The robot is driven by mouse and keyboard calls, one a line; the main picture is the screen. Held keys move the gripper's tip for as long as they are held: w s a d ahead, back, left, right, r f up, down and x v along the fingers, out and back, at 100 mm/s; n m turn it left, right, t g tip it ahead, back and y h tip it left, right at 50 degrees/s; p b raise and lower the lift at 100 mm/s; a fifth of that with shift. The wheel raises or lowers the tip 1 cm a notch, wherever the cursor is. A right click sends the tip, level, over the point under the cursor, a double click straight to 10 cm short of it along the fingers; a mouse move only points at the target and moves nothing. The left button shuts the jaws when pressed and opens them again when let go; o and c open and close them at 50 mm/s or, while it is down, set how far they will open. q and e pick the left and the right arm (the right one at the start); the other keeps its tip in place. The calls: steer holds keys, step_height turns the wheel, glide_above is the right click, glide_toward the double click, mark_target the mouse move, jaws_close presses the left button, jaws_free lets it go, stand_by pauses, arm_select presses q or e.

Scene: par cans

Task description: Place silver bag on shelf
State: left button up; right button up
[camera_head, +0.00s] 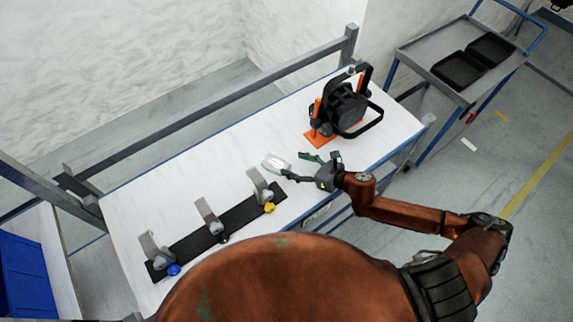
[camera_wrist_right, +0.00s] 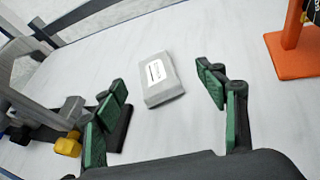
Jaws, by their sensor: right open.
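The silver bag (camera_head: 276,165) is a small grey block-like packet with a white label. It lies on the white table (camera_head: 150,200), just beyond my right gripper's fingertips. In the right wrist view the bag (camera_wrist_right: 161,80) lies flat ahead of the two green-padded fingers. My right gripper (camera_head: 297,168) is open and empty, low over the table; it also shows in the right wrist view (camera_wrist_right: 160,95). No part of the bag touches the fingers as far as I can see. My left gripper is not in view. I cannot tell which surface is the shelf.
A black par can (camera_head: 343,108) stands on an orange base (camera_head: 318,139) to the right. A black strip (camera_head: 196,243) with grey brackets and blue, black and yellow knobs lies to the left. A grey cart (camera_head: 432,60) with black trays stands at the back right.

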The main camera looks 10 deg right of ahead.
mark_target(278, 164)
steer(key=shift+s+a+f+n, duration=0.25)
steer(key=shift+s+f+n, duration=0.45)
steer(key=shift+n, duration=0.5)
steer(key=shift+a+f, duration=0.1)
steer(key=shift+a, duration=0.1)
steer(key=x, duration=0.7)
steer(key=shift+w, duration=0.3)
steer(key=shift+c, duration=0.4)
steer(key=c, duration=1.3)
